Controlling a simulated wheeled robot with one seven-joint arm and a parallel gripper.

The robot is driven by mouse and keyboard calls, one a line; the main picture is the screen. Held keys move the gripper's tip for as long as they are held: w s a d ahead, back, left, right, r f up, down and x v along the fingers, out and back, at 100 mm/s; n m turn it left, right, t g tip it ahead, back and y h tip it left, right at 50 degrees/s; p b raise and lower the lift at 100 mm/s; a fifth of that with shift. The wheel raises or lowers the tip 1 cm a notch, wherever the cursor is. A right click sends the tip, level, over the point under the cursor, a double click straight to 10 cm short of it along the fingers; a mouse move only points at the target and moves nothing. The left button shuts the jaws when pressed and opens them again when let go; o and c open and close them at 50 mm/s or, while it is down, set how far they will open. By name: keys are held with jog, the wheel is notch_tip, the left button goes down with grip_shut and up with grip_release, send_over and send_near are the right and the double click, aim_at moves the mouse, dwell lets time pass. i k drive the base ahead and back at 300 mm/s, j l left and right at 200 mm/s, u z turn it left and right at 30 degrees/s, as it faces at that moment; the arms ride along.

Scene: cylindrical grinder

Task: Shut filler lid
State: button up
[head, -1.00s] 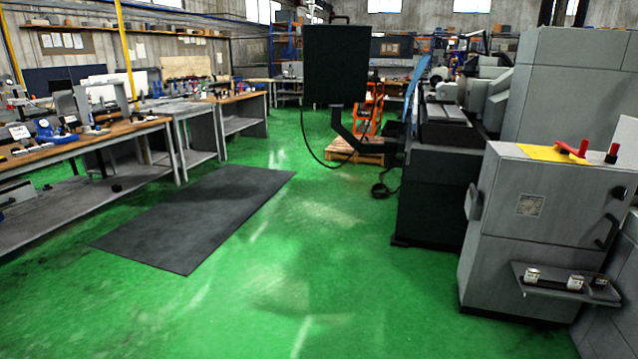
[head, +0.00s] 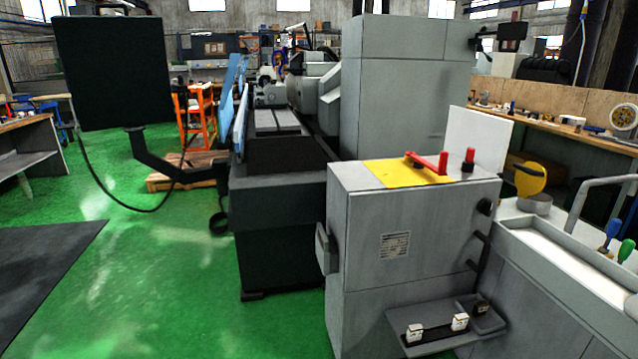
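A yellow round lid (head: 530,178) stands raised, tilted up, above a short round grey-beige neck (head: 534,203) at the right of the head view. This looks like the filler lid, and it appears open. The neck sits at the far end of a low grey tank-like unit (head: 572,262), just right of the grey cabinet. The lid's hinge is too small to make out. My gripper is not in view.
The grey cabinet (head: 362,270) stands in front, with a red handle (head: 430,162) on top and a small shelf (head: 440,325) jutting out low. A bent rail (head: 604,182) and screwdriver-like handles (head: 612,236) stand right of the lid. Green floor (head: 180,270) is clear at left.

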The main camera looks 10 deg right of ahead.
aim_at(529, 177)
jog(key=i+z, duration=0.3)
jog(key=i, duration=0.4)
jog(key=i+j+z, duration=0.3)
jog(key=i, duration=0.35)
jog(key=i+l+z, duration=0.15)
jog(key=i+z, duration=0.2)
jog(key=z, duration=0.15)
jog(key=i+z, duration=0.45)
jog(key=i+j+z, duration=0.15)
jog(key=j+z, duration=0.25)
jog(key=j, duration=0.25)
jog(key=j+z, duration=0.45)
jog(key=j, duration=0.15)
